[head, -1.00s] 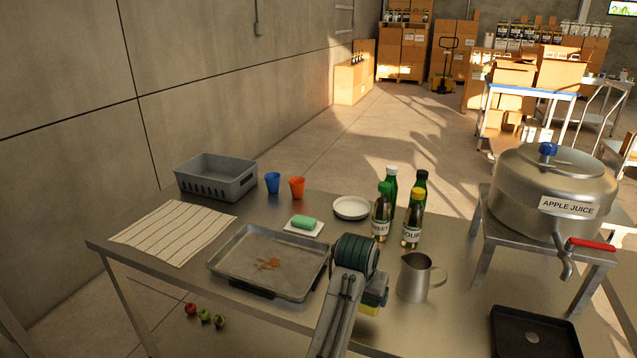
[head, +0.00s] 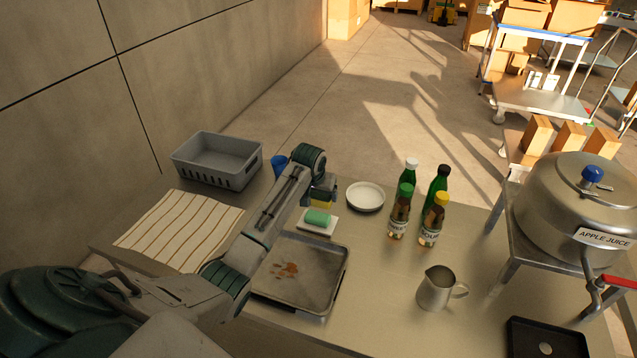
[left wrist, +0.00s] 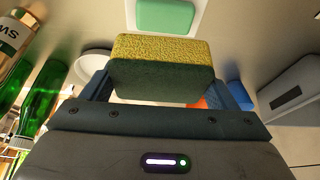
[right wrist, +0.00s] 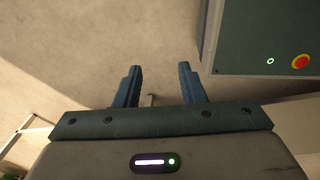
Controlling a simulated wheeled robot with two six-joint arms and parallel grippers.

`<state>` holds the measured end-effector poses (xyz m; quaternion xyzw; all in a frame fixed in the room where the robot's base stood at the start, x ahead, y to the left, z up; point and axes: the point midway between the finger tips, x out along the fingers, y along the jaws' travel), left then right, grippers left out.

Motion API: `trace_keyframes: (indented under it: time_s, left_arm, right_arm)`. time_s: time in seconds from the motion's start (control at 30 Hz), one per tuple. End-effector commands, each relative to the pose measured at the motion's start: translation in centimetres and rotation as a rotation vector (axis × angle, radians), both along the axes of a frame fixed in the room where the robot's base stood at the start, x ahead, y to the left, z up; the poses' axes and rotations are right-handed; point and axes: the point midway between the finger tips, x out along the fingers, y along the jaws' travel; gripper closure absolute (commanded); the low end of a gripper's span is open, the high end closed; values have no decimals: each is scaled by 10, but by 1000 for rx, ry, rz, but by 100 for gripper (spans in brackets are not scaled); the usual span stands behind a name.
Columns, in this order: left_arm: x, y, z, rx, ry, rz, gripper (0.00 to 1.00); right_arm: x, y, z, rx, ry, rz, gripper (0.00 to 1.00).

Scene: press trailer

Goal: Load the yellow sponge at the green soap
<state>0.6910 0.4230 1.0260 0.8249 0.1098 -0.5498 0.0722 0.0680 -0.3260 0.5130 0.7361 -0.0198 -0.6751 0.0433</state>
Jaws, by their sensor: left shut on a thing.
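The yellow sponge (left wrist: 160,50), with a dark green scouring side, is between the fingers of my left gripper (left wrist: 160,85) in the left wrist view. In the head view the left gripper (head: 322,192) holds the sponge (head: 322,204) above and just behind the green soap (head: 317,218). The soap lies on a small white dish (head: 309,227); it also shows in the left wrist view (left wrist: 166,14), apart from the sponge. My right gripper (right wrist: 158,85) is open and empty in the right wrist view, over bare floor.
A stained metal tray (head: 333,285) lies in front of the soap dish. A white plate (head: 365,197), several bottles (head: 400,215) and a metal jug (head: 437,289) stand to the right. A grey crate (head: 215,160), a blue cup (head: 279,165) and a striped cloth (head: 170,232) are to the left.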

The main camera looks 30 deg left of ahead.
Motion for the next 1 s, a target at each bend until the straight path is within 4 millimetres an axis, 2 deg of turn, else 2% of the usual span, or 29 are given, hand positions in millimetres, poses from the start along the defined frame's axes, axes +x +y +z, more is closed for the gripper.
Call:
trace_keyframes:
  time_s: [0.33, 0.63, 1.0]
  left_arm:
    - [0, 2, -29, -2, 2, 4, 38]
    - [0, 1, -54, -2, 0, 2, 38]
    - [0, 1, -60, -1, 0, 3, 38]
  right_arm:
    - [20, 26, -1, 28, -25, -8, 64]
    - [12, 16, -1, 17, -16, -5, 64]
    - [11, 13, -1, 14, -14, -5, 64]
